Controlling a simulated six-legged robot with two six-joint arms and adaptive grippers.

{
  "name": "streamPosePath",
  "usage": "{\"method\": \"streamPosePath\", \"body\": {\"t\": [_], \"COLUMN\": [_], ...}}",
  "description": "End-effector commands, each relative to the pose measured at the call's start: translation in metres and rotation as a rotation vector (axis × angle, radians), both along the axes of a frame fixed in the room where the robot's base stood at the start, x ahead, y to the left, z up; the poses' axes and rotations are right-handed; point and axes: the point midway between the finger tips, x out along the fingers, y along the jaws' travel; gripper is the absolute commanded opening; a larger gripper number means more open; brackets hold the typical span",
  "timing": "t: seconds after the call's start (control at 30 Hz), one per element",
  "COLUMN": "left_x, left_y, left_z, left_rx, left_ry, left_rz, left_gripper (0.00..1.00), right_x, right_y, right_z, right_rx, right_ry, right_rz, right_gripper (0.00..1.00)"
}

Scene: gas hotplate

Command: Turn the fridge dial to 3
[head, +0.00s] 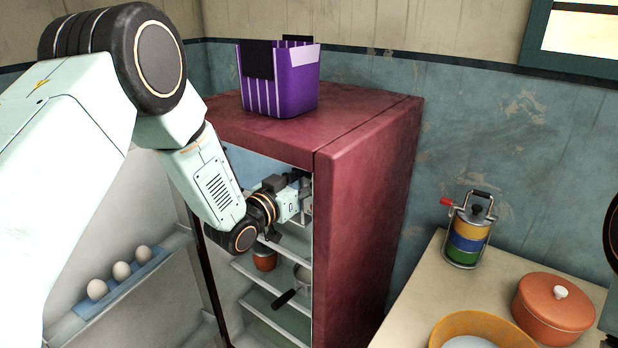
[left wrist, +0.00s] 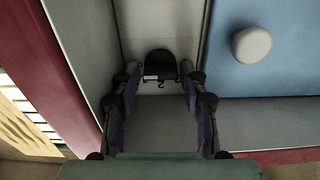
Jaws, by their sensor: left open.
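The maroon fridge (head: 370,175) stands open in the head view. My left arm reaches into its upper compartment, and my left gripper (head: 297,192) is partly hidden there by the arm and the fridge's front edge. In the left wrist view my left gripper (left wrist: 159,78) is open, with its two fingers apart. A dark rounded part that looks like the dial (left wrist: 159,63) shows between and just beyond the fingertips. It has a small white patch and a small dark mark below, too small to read surely. I cannot tell whether the fingers touch it. The dial is not discernible in the head view.
The fridge door (head: 150,290) is swung open at left with several eggs (head: 121,270). Shelves below my arm hold a reddish pot (head: 264,257) and a dark-handled pan (head: 285,298). A purple basket (head: 280,80) sits on top. A counter (head: 410,318) with cookware stands at right.

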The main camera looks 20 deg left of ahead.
Motion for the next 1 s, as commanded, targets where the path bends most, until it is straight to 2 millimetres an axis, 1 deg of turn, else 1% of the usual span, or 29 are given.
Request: {"method": "streamPosePath", "body": {"t": [0.2,0.6,0.7,1.0], "left_x": [-0.0003,-0.0004,-0.0003,-0.0002], "left_y": [-0.0006,-0.0007,-0.0006,-0.0002], "left_z": [-0.0002,0.0,0.0,-0.0001], "left_rx": [-0.001,0.0,0.0,-0.044], "left_ry": [0.0,0.0,0.0,0.016], "left_rz": [0.001,0.0,0.0,0.0], "left_gripper": [0.43,0.09,0.02,0.02], "right_x": [-0.0001,0.0,0.0,0.0], "right_y": [0.0,0.0,0.0,0.0], "right_z": [0.0,0.0,0.0,-0.0002], "right_rx": [0.0,0.0,0.0,0.0], "right_ry": [0.0,0.0,0.0,0.0], "right_rz": [0.0,0.0,0.0,0.0], "right_gripper": [0.0,0.0,0.0,0.0]}}
